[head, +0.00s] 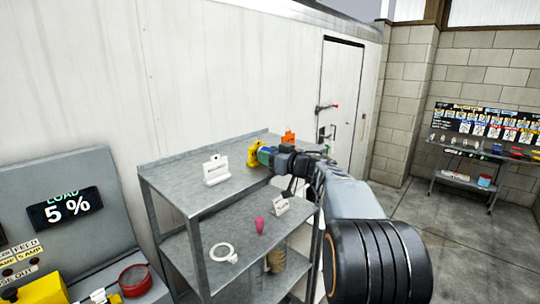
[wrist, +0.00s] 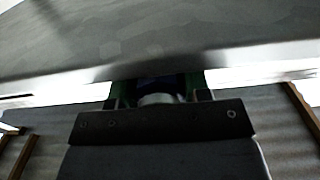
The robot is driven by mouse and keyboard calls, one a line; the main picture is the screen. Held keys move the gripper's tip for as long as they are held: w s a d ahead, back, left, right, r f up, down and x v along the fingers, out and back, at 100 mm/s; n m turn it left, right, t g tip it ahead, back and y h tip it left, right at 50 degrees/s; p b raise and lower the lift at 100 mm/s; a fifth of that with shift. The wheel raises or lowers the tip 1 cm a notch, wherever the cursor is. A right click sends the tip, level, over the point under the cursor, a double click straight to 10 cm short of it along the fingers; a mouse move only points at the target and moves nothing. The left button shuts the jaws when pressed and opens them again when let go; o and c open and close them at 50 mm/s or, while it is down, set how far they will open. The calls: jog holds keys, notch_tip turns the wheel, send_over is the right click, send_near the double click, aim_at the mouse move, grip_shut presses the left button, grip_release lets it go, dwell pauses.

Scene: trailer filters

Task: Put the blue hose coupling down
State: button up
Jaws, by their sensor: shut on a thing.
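My gripper (head: 266,156) reaches over the top shelf of the grey metal rack (head: 180,185) in the head view. In the wrist view my gripper (wrist: 158,88) has its green fingers shut on a dark blue piece, the blue hose coupling (wrist: 156,82), with a pale round part below it. The coupling is mostly hidden by the fingers and is too small to make out in the head view. A yellow part (head: 253,151) is right by the fingertips. I cannot tell whether the coupling touches the shelf.
A white sign (head: 216,171) stands on the top shelf, with an orange part (head: 289,137) behind my arm. The lower shelf holds a pink part (head: 260,225), a white ring (head: 222,252) and a card (head: 281,206). The white trailer wall (head: 150,80) rises behind.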

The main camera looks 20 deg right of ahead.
jog(key=shift+f, duration=0.5)
jog(key=o, duration=1.2)
jog(key=shift+r, duration=0.35)
jog(key=v, duration=0.8)
jog(key=b+v, duration=0.1)
jog(key=v, duration=0.3)
jog(key=shift+r, duration=0.35)
